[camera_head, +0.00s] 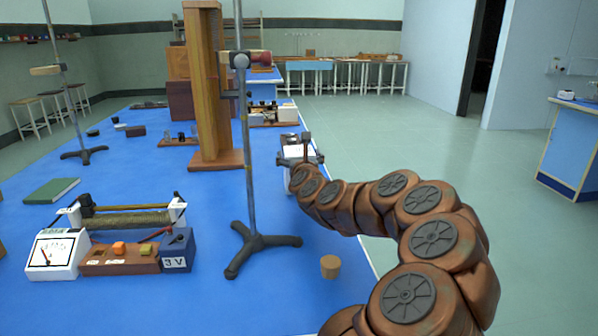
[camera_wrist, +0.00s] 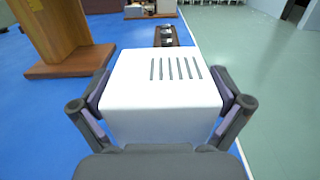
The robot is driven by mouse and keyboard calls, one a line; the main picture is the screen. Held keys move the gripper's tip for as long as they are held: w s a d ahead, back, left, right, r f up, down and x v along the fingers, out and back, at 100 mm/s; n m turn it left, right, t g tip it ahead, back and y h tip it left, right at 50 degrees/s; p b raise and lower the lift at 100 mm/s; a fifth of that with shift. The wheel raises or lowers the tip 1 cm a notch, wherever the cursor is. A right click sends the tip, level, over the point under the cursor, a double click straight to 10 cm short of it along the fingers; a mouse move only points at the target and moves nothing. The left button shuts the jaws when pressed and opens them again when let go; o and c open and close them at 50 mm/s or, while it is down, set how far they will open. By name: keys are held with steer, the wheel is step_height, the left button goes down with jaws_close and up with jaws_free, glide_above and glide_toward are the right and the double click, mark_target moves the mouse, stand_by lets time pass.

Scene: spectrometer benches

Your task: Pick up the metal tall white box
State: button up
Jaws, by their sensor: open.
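The tall white box (camera_wrist: 165,82) stands upright on the blue bench near its right edge, with a row of dark slots in its top. In the head view the white box (camera_head: 296,152) is partly hidden by my gripper and arm. My gripper (camera_wrist: 165,112) is open in the wrist view, one finger on the left side of the box and one on the right. I cannot tell whether the fingers touch it. In the head view my gripper (camera_head: 306,160) is at the box.
A wooden stand (camera_head: 206,90) rises left of the box. A metal retort stand (camera_head: 250,200) is in front of it, left of my arm. A cork (camera_head: 330,266) lies near the bench edge. A meter (camera_head: 57,254) and a 3 V block (camera_head: 176,250) sit at the left.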

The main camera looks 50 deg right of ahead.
steer(key=shift+c, duration=0.3)
steer(key=shift+r, duration=0.1)
steer(key=c, duration=1.4)
